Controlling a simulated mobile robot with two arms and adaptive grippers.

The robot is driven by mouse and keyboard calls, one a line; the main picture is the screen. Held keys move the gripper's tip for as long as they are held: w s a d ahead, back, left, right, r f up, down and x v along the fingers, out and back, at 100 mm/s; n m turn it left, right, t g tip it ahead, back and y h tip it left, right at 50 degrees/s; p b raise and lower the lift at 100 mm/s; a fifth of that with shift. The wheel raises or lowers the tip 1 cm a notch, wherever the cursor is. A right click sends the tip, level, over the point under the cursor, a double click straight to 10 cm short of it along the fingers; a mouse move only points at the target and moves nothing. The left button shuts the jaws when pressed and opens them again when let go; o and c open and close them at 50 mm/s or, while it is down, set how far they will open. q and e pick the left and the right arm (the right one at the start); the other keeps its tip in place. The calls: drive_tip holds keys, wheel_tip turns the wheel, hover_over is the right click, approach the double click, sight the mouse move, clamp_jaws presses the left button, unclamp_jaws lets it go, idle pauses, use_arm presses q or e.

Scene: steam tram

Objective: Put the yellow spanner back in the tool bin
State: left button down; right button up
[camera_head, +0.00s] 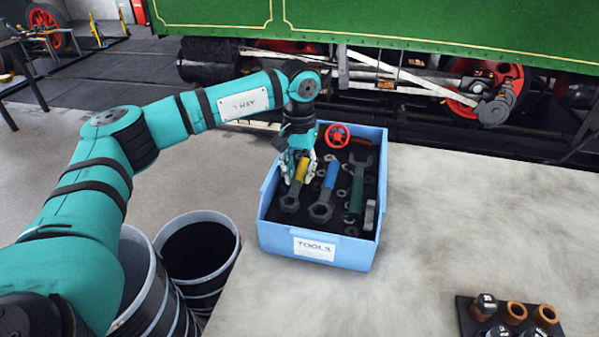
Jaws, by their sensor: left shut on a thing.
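The blue tool bin (276,237) with a white "TOOLS" label stands on the grey worktop. My left gripper (298,178) reaches down into the bin near its left wall. It is shut on the yellow spanner (302,170), whose dark open end points toward the bin's front. The spanner is within the bin's walls; I cannot tell whether it touches the bin floor. To its right in the bin are a blue spanner (330,177) and a green spanner (357,190). My right gripper is not in view.
The bin also holds a red handwheel (337,135) and several nuts. A dark tray (466,318) with sockets and copper-coloured rings sits at the bottom right. Black buckets (199,252) stand left of the worktop. The green steam tram (430,25) is behind.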

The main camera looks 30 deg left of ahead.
sight(299, 175)
use_arm(q)
drive_tip(key=shift+f, duration=0.45)
drive_tip(key=c, duration=1.5)
unclamp_jaws()
drive_tip(key=shift+f, duration=0.15)
drive_tip(key=o, duration=0.5)
drive_tip(key=shift+c, duration=0.2)
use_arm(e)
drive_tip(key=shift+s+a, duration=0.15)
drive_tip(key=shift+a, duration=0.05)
use_arm(q)
drive_tip(key=shift+r, duration=0.25)
wheel_tip(299, 175, up, 12)
drive_tip(key=b, duration=0.1)
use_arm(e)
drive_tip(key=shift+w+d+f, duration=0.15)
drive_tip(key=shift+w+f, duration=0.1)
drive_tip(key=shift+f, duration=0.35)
